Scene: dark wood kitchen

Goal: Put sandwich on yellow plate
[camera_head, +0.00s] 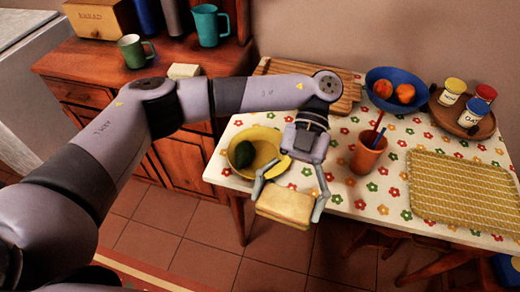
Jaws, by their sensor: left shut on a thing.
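My left gripper (289,197) is shut on a sandwich (285,208), pale bread with a brown crust, its two fingers at the sandwich's ends. It holds the sandwich in front of the table's near edge in the picture; its height above the table is hard to judge. The yellow plate (267,145) is on the table, just behind and to the left of the sandwich. A dark green avocado (244,154) lies on the plate's left part. The gripper hides part of the plate's right side. My right gripper is not in view.
The flowered table (352,193) bears an orange cup (367,156) right of the gripper, a blue bowl (385,75) of fruit, a tray of jars (468,120) and a woven mat (465,190). A cutting board (345,95) lies behind. A wooden cabinet (80,65) stands left.

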